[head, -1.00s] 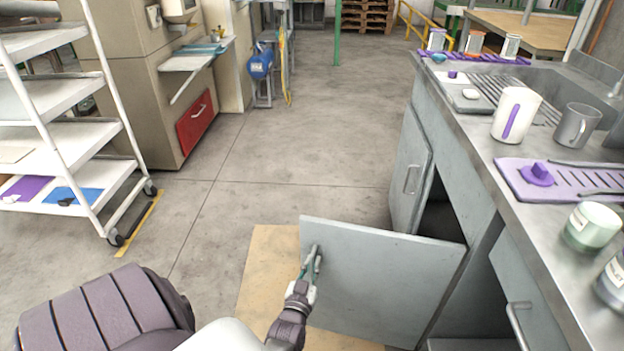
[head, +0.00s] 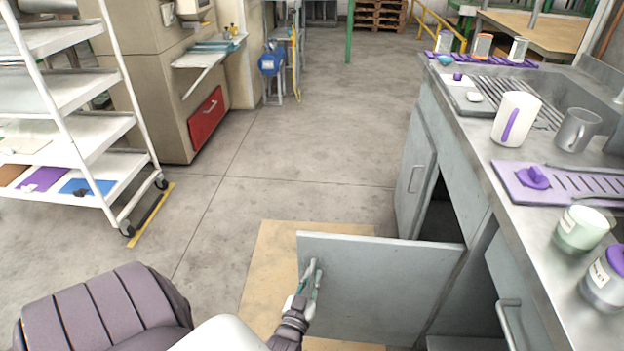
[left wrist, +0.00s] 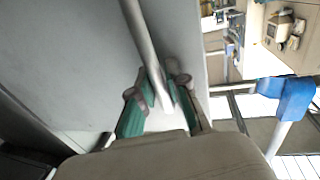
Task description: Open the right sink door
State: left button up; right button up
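The right sink door (head: 385,285) is a grey panel. It stands swung far out from the sink cabinet, showing the dark opening (head: 437,222) behind it. My left gripper (head: 314,272) is at the handle near the door's free edge. In the left wrist view, the door's metal handle (left wrist: 143,38) runs between the green fingers of my left gripper (left wrist: 161,82), which are closed around it. The left sink door (head: 413,175), with its own handle, is beyond the opening and looks nearly closed. My right gripper is not in view.
A steel counter (head: 478,150) on the right holds a white pitcher (head: 515,118), a grey mug (head: 577,130), jars and a purple tray (head: 560,186). A white shelf cart (head: 75,125) stands at the left. The concrete floor (head: 300,150) between is clear.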

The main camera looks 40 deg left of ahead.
pick_arm(q)
jog(key=o, duration=0.3)
